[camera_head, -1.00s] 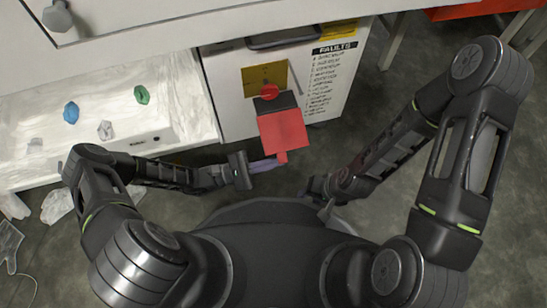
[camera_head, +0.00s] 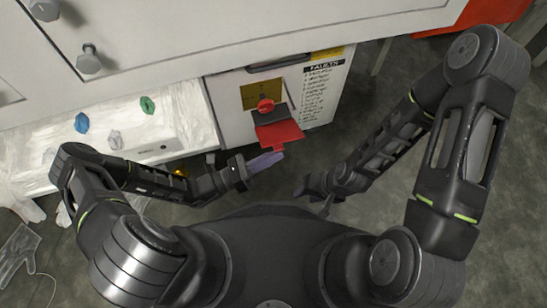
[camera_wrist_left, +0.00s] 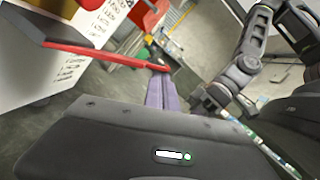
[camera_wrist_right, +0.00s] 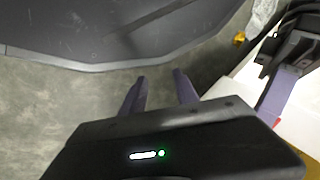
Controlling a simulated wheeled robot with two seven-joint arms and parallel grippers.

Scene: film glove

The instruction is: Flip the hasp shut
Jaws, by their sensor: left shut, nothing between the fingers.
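The hasp is on the grey cabinet's front. Its red flap (camera_head: 281,134) stands out from the cabinet on a dark hinge part (camera_head: 268,117). A red knob (camera_head: 266,104) sits on a yellow plate (camera_head: 250,95) above it. In the left wrist view the flap (camera_wrist_left: 105,56) shows nearly edge-on, sticking outward. My left gripper (camera_head: 266,162) is shut and empty, its purple fingers close to the flap's free end. In the left wrist view the fingertips (camera_wrist_left: 161,78) overlap that end; I cannot tell if they touch. My right gripper (camera_wrist_right: 158,85) is open and empty, away from the hasp.
A white-covered shelf (camera_head: 190,125) with small green (camera_head: 147,104) and blue (camera_head: 82,122) pieces is left of the cabinet. Drawers with knobs (camera_head: 89,60) overhang above. A faults list (camera_head: 314,95) is on the cabinet's right.

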